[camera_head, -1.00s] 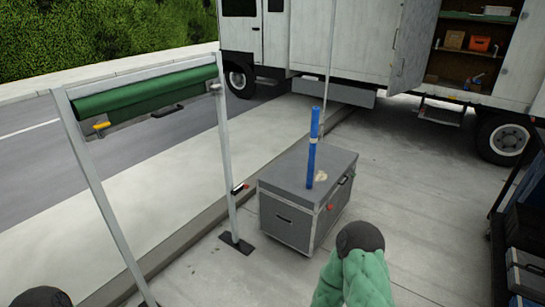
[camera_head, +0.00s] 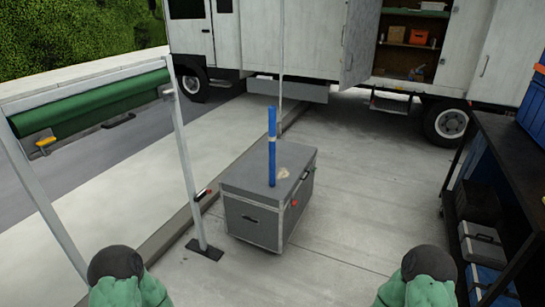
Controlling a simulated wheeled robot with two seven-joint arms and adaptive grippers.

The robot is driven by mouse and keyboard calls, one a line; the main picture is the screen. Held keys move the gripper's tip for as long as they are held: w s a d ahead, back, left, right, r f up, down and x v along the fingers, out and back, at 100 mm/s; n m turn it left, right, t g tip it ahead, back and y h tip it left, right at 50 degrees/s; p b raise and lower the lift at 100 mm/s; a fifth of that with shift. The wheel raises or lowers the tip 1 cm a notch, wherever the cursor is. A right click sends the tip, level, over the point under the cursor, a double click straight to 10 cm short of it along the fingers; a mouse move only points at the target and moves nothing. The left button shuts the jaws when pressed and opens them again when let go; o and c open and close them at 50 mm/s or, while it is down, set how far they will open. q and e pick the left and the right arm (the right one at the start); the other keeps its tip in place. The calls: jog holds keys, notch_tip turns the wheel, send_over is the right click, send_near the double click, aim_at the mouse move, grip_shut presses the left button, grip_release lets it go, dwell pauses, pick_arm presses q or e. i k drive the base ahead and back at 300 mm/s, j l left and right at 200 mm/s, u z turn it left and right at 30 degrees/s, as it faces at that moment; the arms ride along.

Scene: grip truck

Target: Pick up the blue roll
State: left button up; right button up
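A blue roll (camera_head: 272,150) stands upright on the lid of a grey case (camera_head: 247,177), with a pale band around its upper part. The case stands on the pavement near the middle of the view. At the bottom edge, parts of my two arms show in green with dark round caps, one at lower left and one at lower right. Both are well apart from the roll. My grippers are not visible in this view.
A metal frame with a rolled green sheet (camera_head: 90,102) stands at left, its foot (camera_head: 205,250) near the case. A dark shelf cart (camera_head: 510,190) with cases is at right. A white truck (camera_head: 310,40) with an open door is behind. Pavement between case and cart is clear.

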aim_at(271, 108)
jog(key=i+j, duration=0.1)
jog(key=i, duration=0.55)
jog(key=i+z, duration=0.1)
jog(key=i, duration=0.55)
